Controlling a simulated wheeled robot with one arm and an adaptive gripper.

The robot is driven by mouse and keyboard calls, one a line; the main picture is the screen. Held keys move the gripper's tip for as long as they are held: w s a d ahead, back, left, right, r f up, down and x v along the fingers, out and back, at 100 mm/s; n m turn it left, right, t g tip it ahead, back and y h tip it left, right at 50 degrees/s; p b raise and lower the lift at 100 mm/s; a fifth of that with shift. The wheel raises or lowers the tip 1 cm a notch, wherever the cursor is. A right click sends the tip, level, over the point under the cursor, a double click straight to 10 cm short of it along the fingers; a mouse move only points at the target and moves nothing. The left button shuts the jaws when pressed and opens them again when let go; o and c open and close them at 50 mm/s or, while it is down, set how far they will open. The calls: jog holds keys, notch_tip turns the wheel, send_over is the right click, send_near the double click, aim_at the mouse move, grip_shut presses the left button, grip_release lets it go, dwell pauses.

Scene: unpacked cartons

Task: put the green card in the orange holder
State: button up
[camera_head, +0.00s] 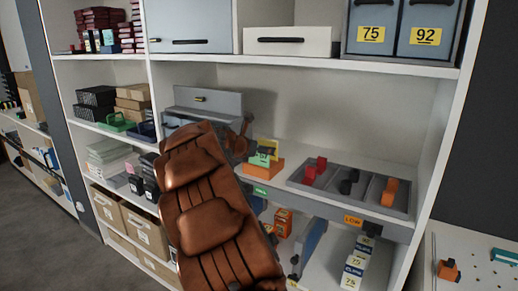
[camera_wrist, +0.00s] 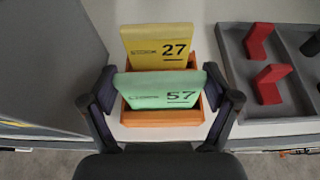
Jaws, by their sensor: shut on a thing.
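The green card (camera_wrist: 160,91), marked 57, is held between the two fingers of my gripper (camera_wrist: 160,101) in the wrist view. The orange holder (camera_wrist: 162,117) is right below and behind it. The card's lower part overlaps the holder's front; I cannot tell how deep it sits. A yellow card (camera_wrist: 158,48), marked 27, stands upright in the back of the holder. In the head view the green card (camera_head: 262,160) shows at the orange holder (camera_head: 263,173) on the middle shelf. My gripper (camera_head: 250,150) is partly hidden there behind my own arm.
A grey divided tray (camera_head: 327,186) with red, black and orange pieces stands right of the holder. A grey cabinet (camera_head: 212,99) stands to the left. The shelf above (camera_head: 300,63) carries boxes. The shelf's front edge runs just before the holder.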

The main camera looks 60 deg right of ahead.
jog(key=shift+f, duration=0.1)
jog(key=o, duration=0.8)
jog(key=shift+o, duration=0.2)
jog(key=shift+a, duration=0.1)
jog(key=b+v, duration=0.2)
jog(key=v, duration=1)
jog(key=shift+w, duration=0.1)
